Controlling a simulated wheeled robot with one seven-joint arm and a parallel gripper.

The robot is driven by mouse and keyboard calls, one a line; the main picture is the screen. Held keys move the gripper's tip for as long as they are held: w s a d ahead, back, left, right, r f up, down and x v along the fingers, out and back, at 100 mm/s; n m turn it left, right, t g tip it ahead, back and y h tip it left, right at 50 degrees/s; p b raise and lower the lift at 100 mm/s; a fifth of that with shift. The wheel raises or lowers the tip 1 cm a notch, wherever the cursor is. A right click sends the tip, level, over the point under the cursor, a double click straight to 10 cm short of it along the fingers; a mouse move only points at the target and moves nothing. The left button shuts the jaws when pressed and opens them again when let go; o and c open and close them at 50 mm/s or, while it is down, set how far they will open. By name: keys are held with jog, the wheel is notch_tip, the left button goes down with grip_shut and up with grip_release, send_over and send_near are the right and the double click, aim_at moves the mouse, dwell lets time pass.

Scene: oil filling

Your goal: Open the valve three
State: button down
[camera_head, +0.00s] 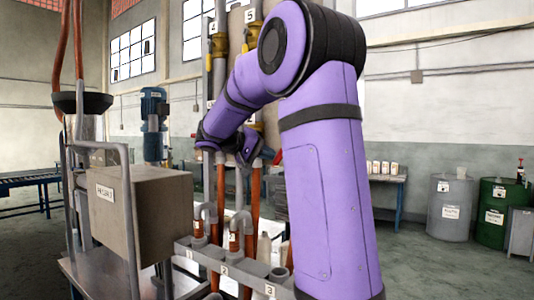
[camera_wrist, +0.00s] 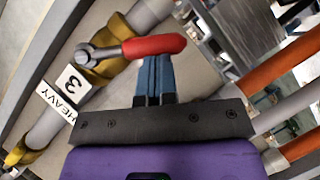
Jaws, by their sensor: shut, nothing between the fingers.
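Valve three (camera_wrist: 105,60) shows in the wrist view as a yellow body on a grey pipe, with a red lever handle (camera_wrist: 155,46) pointing right across the picture. A tag "3" (camera_wrist: 73,82) and a "HEAVY" label (camera_wrist: 57,103) sit beside it. My gripper (camera_wrist: 155,72) has its blue fingers together, empty, with the tips at the underside of the red handle in the picture. I cannot tell whether they touch it.
Yellow valves tagged 4 and 5 (camera_head: 252,30) sit higher on the pipe panel. A rack (camera_head: 225,262) numbered 1 to 3 stands below, with pipes above it. A brown box (camera_head: 150,215) is at left. Grey (camera_head: 449,205) and green (camera_head: 500,208) drums stand at right.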

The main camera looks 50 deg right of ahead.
aim_at(275, 162)
jog(key=shift+f, duration=0.1)
jog(key=s+f+n+g+h, duration=0.2)
jog(key=n, duration=0.1)
jog(key=shift+s+d+f+n, duration=0.1)
jog(key=shift+s+f+n, duration=0.1)
jog(key=shift+s+n, duration=0.15)
jog(key=shift+s+f, duration=0.2)
jog(key=shift+s, duration=0.3)
dwell(0.3)
